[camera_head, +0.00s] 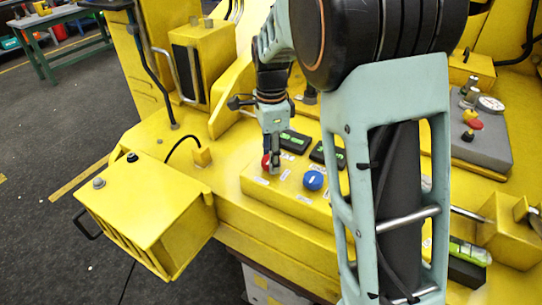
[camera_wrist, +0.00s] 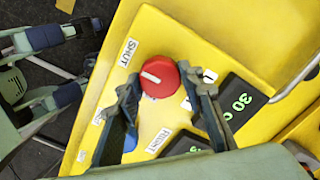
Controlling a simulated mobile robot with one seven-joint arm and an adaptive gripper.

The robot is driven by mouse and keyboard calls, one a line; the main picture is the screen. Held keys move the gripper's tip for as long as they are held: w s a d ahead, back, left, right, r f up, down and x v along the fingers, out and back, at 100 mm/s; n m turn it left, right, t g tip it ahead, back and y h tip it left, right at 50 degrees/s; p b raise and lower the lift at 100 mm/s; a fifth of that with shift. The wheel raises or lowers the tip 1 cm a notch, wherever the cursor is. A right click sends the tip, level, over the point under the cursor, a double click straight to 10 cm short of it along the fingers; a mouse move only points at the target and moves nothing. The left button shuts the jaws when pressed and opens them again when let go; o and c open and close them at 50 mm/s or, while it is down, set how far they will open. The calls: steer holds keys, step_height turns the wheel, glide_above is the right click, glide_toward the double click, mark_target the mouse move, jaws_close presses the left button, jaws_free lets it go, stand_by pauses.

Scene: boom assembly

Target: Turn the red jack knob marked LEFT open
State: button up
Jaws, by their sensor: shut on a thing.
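The red knob (camera_wrist: 160,77) is round, with a white pointer line on its top left of centre, aimed toward the left in the wrist view. A "SHUT" label (camera_wrist: 128,52) sits at its upper left; the label on its right is partly hidden by a finger. My gripper (camera_wrist: 160,88) has one finger on each side of the knob and is shut on it. In the head view, my gripper (camera_head: 271,165) points down at the panel, and the red knob (camera_head: 265,162) shows partly beside the fingers. Whether the knob is marked LEFT cannot be read.
A blue knob (camera_head: 313,180) stands to the right on the yellow panel (camera_head: 256,188). Black displays (camera_head: 295,142) with green digits lie behind. A yellow box (camera_head: 145,205) stands at the left. A grey control box (camera_head: 485,135) with a red button is at the right.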

steer(key=shift+n, duration=0.3)
steer(key=n, duration=0.3)
steer(key=shift+n, duration=0.3)
steer(key=n, duration=0.4)
steer(key=shift+n+p, duration=0.3)
steer(key=shift+p, duration=0.1)
steer(key=n, duration=0.4)
steer(key=shift+n, duration=2.6)
steer(key=o, duration=1.2)
steer(key=shift+c, duration=0.2)
